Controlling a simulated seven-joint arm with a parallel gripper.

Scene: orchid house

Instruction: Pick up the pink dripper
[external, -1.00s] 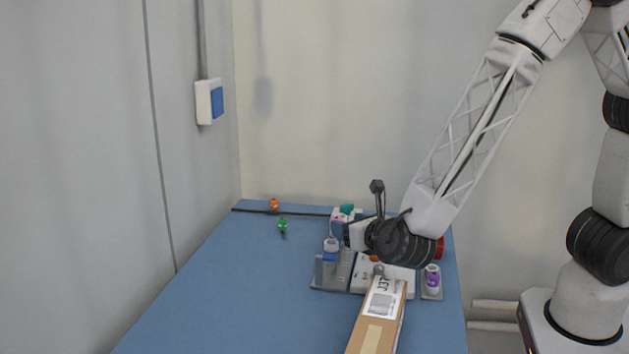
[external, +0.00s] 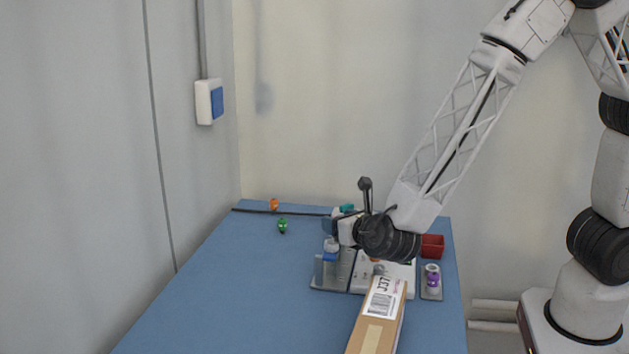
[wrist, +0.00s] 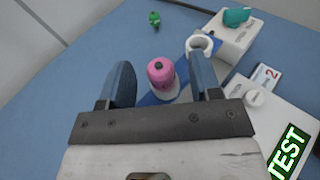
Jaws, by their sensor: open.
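My gripper (wrist: 163,82) is open, with one blue finger on each side of the dripper in that view. Whether the fingers are level with it or still above it I cannot tell. In the external view my gripper (external: 342,230) is over the left part of the grey stand (external: 330,283). The pink dripper is hidden there behind my wrist and gripper.
A white box marked TEST (wrist: 262,125) is right of the gripper. A white block with a teal piece (wrist: 237,16) stands behind. A green piece (external: 282,226) and an orange piece (external: 274,204) lie left. A cardboard box (external: 376,325) is in front. The left table is clear.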

